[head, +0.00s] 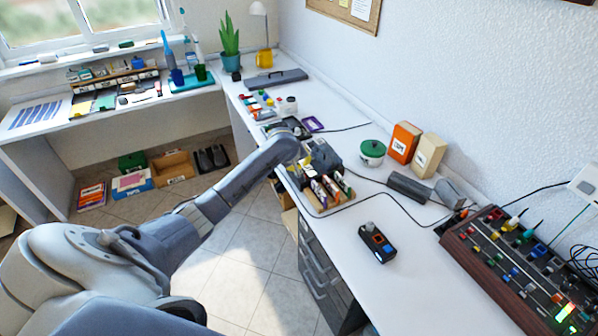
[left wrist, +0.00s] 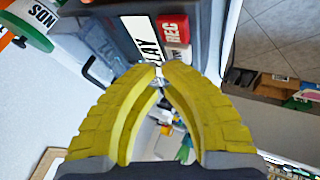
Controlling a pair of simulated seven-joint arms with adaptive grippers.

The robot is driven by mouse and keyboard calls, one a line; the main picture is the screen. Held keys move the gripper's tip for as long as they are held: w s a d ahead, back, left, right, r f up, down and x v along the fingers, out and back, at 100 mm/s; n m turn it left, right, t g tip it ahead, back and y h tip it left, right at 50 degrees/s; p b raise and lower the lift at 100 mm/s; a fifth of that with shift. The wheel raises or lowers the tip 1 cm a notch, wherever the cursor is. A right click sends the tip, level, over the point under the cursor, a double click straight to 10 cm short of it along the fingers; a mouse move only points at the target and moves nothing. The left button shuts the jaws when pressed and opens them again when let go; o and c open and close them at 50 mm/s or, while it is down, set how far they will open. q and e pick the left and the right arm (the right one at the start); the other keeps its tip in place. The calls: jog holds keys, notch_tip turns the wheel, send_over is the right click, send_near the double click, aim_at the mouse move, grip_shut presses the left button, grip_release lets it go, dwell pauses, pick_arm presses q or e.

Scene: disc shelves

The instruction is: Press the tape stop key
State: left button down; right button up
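A dark grey tape machine (head: 322,156) sits on the white desk, partly behind my left arm. In the left wrist view its keys are close: a red key marked REC (left wrist: 173,30) and a white key ending in "LAY" (left wrist: 146,38). I cannot make out a stop key; the fingers cover part of the key row. My left gripper (head: 306,162) is at the machine. In the left wrist view its yellow fingertips (left wrist: 160,72) are together with nothing between them, beside the white key; I cannot tell whether they touch it. My right gripper is not in view.
A tray of small bottles or tubes (head: 328,194) stands in front of the machine. A green-lidded tin (head: 372,150), an orange box (head: 403,141) and a cream box (head: 427,155) stand to the right. A black control box (head: 376,243) and a mixing console (head: 510,265) lie nearer.

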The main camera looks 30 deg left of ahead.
pick_arm(q)
jog(key=shift+f, duration=0.35)
dwell(0.6)
jog(key=shift+r, duration=0.85)
jog(key=shift+r, duration=2.5)
